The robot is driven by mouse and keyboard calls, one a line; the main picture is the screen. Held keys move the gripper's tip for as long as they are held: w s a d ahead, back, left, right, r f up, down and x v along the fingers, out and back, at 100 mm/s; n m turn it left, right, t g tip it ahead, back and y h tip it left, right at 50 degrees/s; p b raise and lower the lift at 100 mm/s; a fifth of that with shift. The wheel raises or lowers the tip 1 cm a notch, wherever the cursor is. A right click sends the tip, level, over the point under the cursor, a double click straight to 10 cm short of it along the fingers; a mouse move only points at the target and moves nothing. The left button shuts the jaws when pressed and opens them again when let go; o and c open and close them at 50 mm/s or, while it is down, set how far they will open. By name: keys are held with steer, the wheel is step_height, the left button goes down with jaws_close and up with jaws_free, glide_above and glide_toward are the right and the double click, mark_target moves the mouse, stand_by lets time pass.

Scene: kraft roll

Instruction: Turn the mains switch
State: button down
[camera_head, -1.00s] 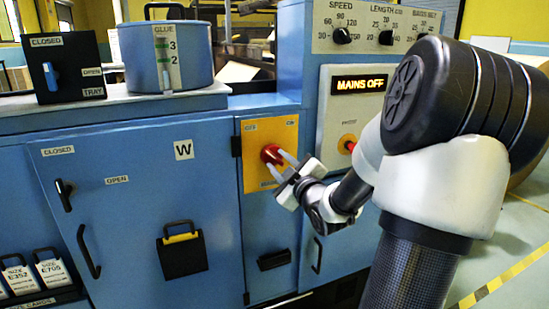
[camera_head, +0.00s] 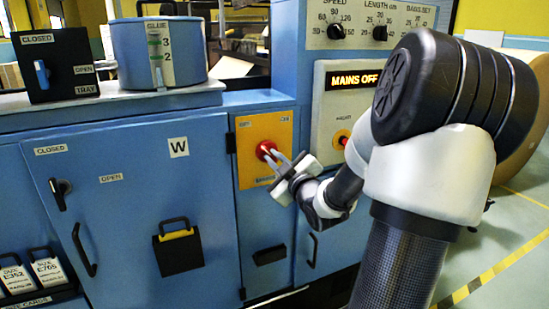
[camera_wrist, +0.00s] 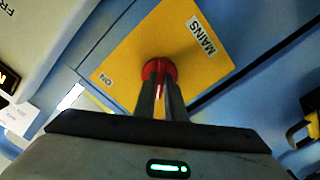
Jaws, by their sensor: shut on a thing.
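The mains switch (camera_head: 266,150) is a red rotary knob on a yellow plate (camera_head: 280,130) set in the blue machine front. In the wrist view the red knob (camera_wrist: 159,70) sits at the fingertips, with the labels "MAINS" and "ON" on the yellow plate. My gripper (camera_head: 277,160) is shut on the knob, and its fingers hide part of it. The lit display (camera_head: 352,78) above right reads "MAINS OFF".
A blue cabinet door (camera_head: 130,220) marked "W" is left of the plate. A black tray switch box (camera_head: 55,65) and a blue glue pot (camera_head: 160,55) stand on the ledge. A panel with dials (camera_head: 375,25) is above right.

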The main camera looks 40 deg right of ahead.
steer(key=m+p, duration=0.2)
steer(key=m, duration=0.2)
steer(key=shift+a+r+p, duration=0.1)
steer(key=shift+r+p, duration=0.05)
steer(key=shift+p, duration=0.15)
steer(key=m+p, duration=0.2)
steer(key=m, duration=0.2)
steer(key=shift+m, duration=0.4)
steer(key=m+p, duration=0.2)
steer(key=m, duration=0.2)
steer(key=shift+p, duration=0.3)
steer(key=shift+w+m+p, duration=0.1)
steer(key=shift+m+p, duration=0.75)
steer(key=shift+m, duration=1.25)
steer(key=c, duration=1.8)
jaws_free()
